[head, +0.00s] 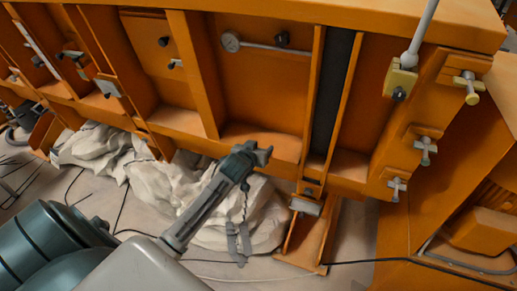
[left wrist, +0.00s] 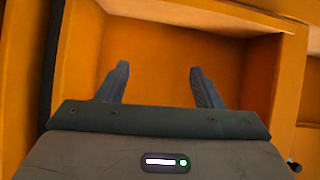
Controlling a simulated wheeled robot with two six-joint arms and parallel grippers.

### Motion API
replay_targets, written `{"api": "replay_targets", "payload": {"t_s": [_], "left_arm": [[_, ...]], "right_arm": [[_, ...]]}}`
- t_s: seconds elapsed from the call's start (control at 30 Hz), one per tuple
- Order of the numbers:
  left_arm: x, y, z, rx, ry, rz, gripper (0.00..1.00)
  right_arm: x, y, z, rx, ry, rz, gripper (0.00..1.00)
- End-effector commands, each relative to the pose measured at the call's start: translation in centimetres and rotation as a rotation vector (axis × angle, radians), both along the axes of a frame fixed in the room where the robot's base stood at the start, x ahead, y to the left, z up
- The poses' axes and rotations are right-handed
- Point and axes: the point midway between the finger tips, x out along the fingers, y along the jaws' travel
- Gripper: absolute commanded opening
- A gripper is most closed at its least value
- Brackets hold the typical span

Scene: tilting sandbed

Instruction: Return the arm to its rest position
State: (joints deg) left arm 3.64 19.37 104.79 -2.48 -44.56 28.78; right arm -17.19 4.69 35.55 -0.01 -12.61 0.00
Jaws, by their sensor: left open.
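My left arm reaches in from the lower left of the head view. Its gripper (head: 262,153) is in front of the lower part of the orange sandbed frame (head: 262,80). In the left wrist view the two dark fingers of the left gripper (left wrist: 158,84) stand wide apart with nothing between them. They face an open orange bay (left wrist: 175,60) of the frame. I cannot tell whether a fingertip touches the frame. My right gripper does not show in either view.
Crumpled pale cloth (head: 170,190) lies on the floor under the frame, partly behind my arm. Metal clamps with handles (head: 425,148) stick out at the right. A grey rod (head: 422,32) rises at the upper right. Dark cables (head: 400,261) cross the floor.

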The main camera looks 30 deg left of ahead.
Motion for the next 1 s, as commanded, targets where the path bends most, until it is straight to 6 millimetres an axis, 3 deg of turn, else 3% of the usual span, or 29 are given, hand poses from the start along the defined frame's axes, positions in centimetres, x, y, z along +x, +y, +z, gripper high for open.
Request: {"api": "replay_targets", "payload": {"t_s": [0.37, 0.47, 0.57, 0.77, 0.87, 1.0], "left_arm": [[0.0, 0.0, 0.0, 0.0, 0.001, 0.0, 0.6], [-0.2, 0.1, -1.6, 0.001, 0.021, 0.0, 0.6], [-0.8, 0.4, -6.0, 0.006, 0.079, -0.001, 0.6], [-5.0, 0.8, -20.2, 0.025, 0.267, -0.018, 0.6], [-8.3, 0.6, -27.2, 0.032, 0.362, -0.033, 0.6], [-14.2, 0.0, -36.2, 0.039, 0.494, -0.059, 0.6]], "right_arm": [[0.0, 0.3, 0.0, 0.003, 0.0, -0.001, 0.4], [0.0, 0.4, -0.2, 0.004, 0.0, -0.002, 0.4], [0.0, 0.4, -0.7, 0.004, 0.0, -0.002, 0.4], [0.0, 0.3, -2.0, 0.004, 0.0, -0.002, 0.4], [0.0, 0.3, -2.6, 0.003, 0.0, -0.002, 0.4], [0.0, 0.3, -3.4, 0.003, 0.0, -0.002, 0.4]]}}
